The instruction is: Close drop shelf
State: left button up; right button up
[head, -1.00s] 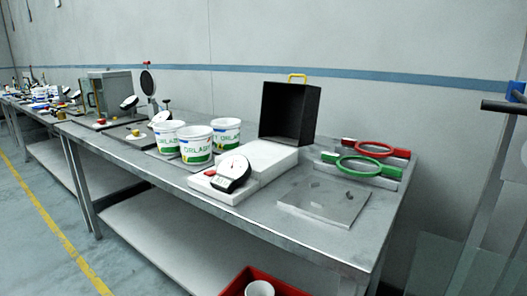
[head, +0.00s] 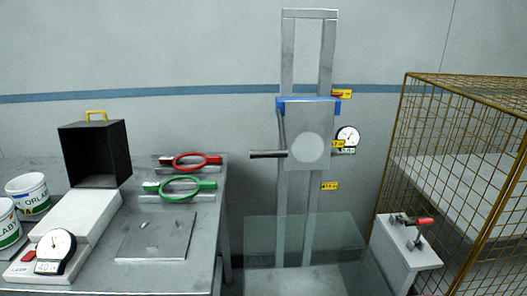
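A tall upright frame (head: 288,55) stands against the wall in the middle of the head view. It carries a grey plate (head: 308,120) with a pale round disc, a blue top edge and a dark handle (head: 268,154) sticking out to the left. Yellow labels (head: 329,186) and a round dial (head: 347,136) sit at its right side. Clear panels (head: 300,235) show around its lower part. I cannot tell which part is the drop shelf. Neither of my grippers is in view.
A metal table (head: 140,278) at left holds an open black box (head: 90,153), green (head: 181,187) and red (head: 191,161) rings, a dial gauge (head: 56,244) and white tubs (head: 27,194). A yellow mesh cage (head: 455,150) and a white stand with a red-handled clamp (head: 424,221) are at right.

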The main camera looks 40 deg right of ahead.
aim_at(309, 124)
jog(key=z, duration=1.65)
